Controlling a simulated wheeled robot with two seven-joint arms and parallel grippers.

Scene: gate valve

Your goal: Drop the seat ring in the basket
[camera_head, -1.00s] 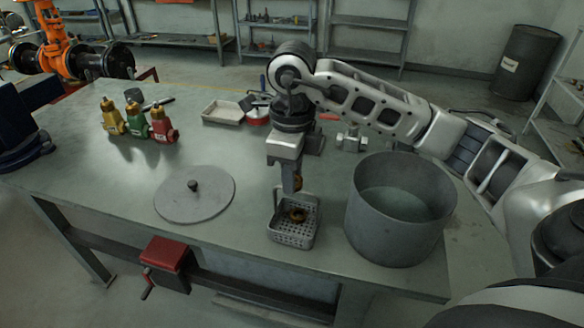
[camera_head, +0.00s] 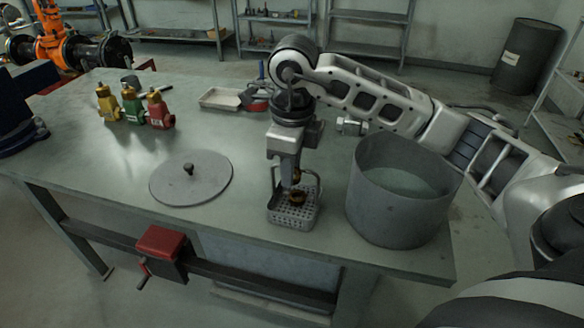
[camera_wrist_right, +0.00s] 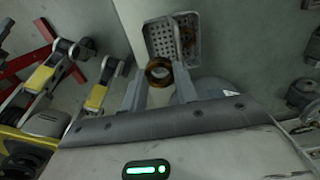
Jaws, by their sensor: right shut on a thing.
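My right gripper (camera_head: 294,180) points down just above the wire basket (camera_head: 285,221) at the table's front edge. It is shut on a brass-coloured seat ring (camera_wrist_right: 159,72), which shows between the two fingers in the wrist view. In the head view the held ring is small and partly hidden by the fingers. The basket is a grey perforated tray with a raised handle. My left gripper is not in view.
A large open grey pot (camera_head: 397,220) stands close to the right of the basket. A round lid (camera_head: 190,184) with a knob lies to the left.

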